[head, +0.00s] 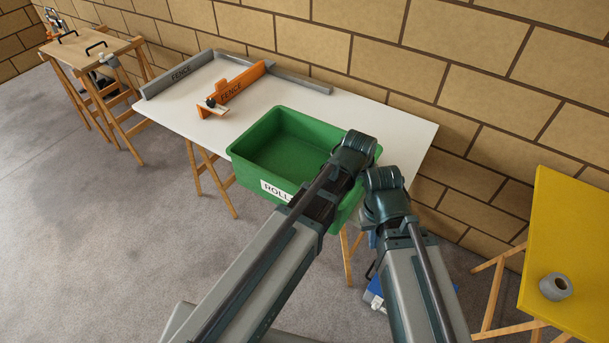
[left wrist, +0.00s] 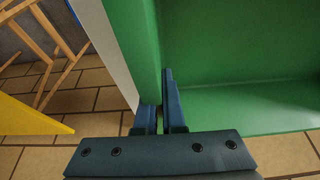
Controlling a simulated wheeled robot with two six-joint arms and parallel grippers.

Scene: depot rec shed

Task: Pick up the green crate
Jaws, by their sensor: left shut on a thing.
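The green crate (head: 262,140) is an open, empty-looking bin with a white label starting "ROLL" on its front. It is at the front of the white worktable (head: 400,128). I cannot tell whether its base touches the tabletop. My left gripper (head: 362,150) is at the crate's right end; its fingers are hidden in the head view. In the left wrist view, the fingers (left wrist: 160,108) are shut on the green crate wall (left wrist: 135,45), one on each side. My right gripper (head: 384,182) is just right of and below the left one, and its jaws are hidden.
An orange fence piece (head: 238,84) and a grey fence (head: 180,76) lie behind the crate. A yellow table (head: 575,240) with a grey roll (head: 555,286) stands at the right. A small wooden trestle table (head: 88,50) stands far left. A brick wall runs behind.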

